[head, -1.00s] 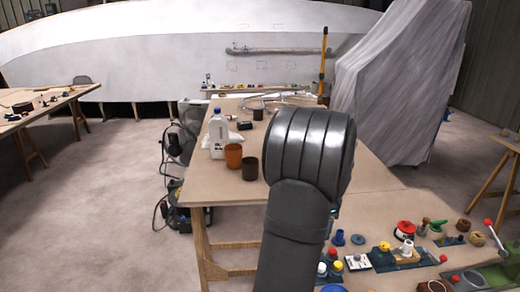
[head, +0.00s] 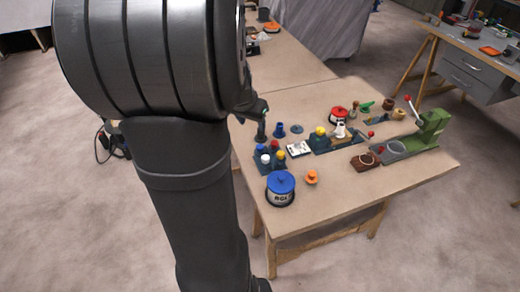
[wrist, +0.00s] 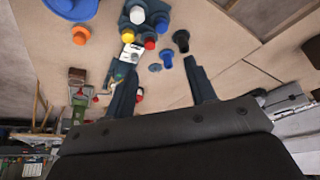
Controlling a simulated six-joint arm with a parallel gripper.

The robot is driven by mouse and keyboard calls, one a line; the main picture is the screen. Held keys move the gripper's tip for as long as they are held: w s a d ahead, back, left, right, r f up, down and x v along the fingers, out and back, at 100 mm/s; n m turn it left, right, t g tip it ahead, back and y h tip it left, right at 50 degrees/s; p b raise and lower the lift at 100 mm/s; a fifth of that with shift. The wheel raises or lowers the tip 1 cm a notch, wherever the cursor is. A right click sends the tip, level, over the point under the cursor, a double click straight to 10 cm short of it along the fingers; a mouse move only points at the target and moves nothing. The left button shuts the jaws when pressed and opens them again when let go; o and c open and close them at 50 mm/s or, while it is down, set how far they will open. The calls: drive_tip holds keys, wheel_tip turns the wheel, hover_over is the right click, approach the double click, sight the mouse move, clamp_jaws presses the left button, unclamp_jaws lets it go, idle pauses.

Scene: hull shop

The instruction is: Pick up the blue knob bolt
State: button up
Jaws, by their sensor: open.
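In the wrist view the blue knob (wrist: 161,24) is near the top, beyond my fingertips.
The bench (head: 340,180) is bare at front right.

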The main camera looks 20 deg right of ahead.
hover_over(260, 146)
drive_tip(key=s+a, duration=0.2)
wheel_tip(260, 146, down, 11)
drive_tip(key=shift+x, duration=2.8)
drive_tip(key=c, duration=1.1)
